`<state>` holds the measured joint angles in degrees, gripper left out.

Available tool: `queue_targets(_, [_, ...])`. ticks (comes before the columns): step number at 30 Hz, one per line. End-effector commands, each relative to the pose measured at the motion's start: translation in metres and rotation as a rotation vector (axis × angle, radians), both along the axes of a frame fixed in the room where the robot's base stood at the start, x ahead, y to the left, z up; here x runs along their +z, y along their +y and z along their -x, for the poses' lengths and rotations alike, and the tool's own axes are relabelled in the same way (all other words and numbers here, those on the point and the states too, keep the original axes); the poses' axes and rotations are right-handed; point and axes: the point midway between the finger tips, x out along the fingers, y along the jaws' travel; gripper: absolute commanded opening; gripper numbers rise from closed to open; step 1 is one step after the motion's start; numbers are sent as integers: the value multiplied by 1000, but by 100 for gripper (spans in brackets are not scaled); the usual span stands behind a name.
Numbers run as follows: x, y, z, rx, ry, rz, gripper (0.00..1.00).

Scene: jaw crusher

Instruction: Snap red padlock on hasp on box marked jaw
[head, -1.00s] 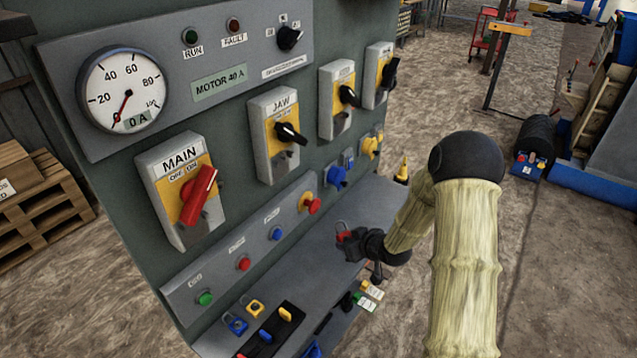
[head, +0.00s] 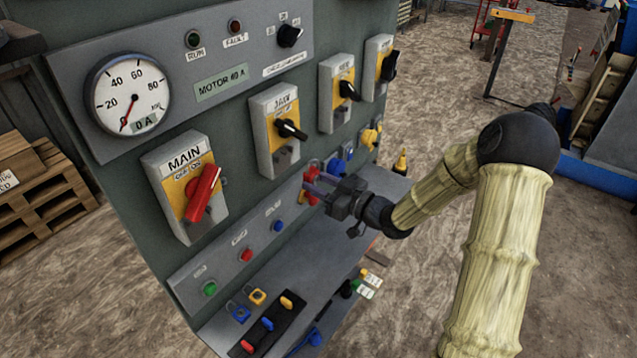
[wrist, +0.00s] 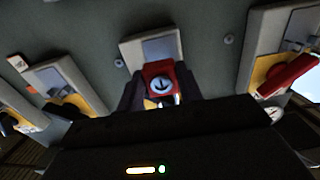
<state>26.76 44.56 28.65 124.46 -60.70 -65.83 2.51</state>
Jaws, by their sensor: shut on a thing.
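The red padlock (wrist: 161,82) sits between my gripper's fingers in the wrist view, its round keyhole face toward the camera. My gripper (head: 313,187) is shut on it in front of the panel, below and right of the box marked JAW (head: 264,140). In the head view the fingers and nearby red parts overlap, so the padlock's outline is unclear. The JAW box has a black rotary handle (head: 291,130) with a grey hasp part (head: 288,152) below it. The padlock appears apart from the hasp; its shackle is mostly hidden.
The MAIN box (head: 165,205) with a red handle (head: 203,192) is at left. Two more switch boxes (head: 336,90) stand to the right. Push buttons (head: 277,225) line the strip below. A shelf (head: 262,292) holds coloured padlocks (head: 257,297) and a black rack (head: 270,325).

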Motion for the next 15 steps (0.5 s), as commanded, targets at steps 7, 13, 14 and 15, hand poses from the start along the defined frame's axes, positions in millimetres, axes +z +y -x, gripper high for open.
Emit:
queue_targets(7, [-1, 7, -6, 0, -1, 0, 12])
queue_targets(13, [-1, 20, -15, 0, 0, 0, 12])
queue_targets(14, [-1, 22, -17, 0, -1, -1, 12])
queue_targets(15, [-1, 24, -19, 0, -1, -1, 12])
